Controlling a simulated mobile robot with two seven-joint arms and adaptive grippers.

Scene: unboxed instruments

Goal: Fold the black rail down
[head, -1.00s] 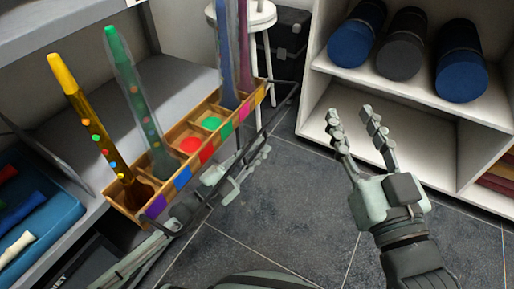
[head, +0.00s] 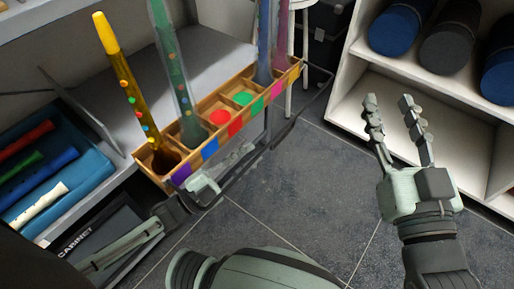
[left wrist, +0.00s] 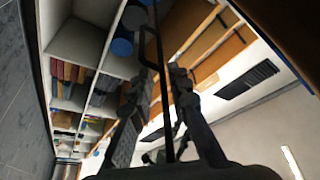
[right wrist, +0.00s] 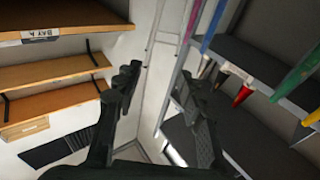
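The black rail (head: 318,93) is a thin bar running along the front of a wooden box of instruments (head: 153,180), standing out from it. My left gripper (head: 240,155) is at the rail, in front of the box's lower left half. In the left wrist view the rail (left wrist: 148,45) runs between the two fingers (left wrist: 160,78). The fingers are apart, with a gap beside the rail; contact is not clear. My right gripper (head: 388,100) is open and empty over the floor; its spread fingers also show in the right wrist view (right wrist: 158,82).
The box holds upright recorders, including a yellow one (head: 122,85) and a green one (head: 175,75). A blue tray (head: 88,185) lies at the left. White shelving (head: 352,90) with blue and dark cylinders stands at the right. The grey floor between is clear.

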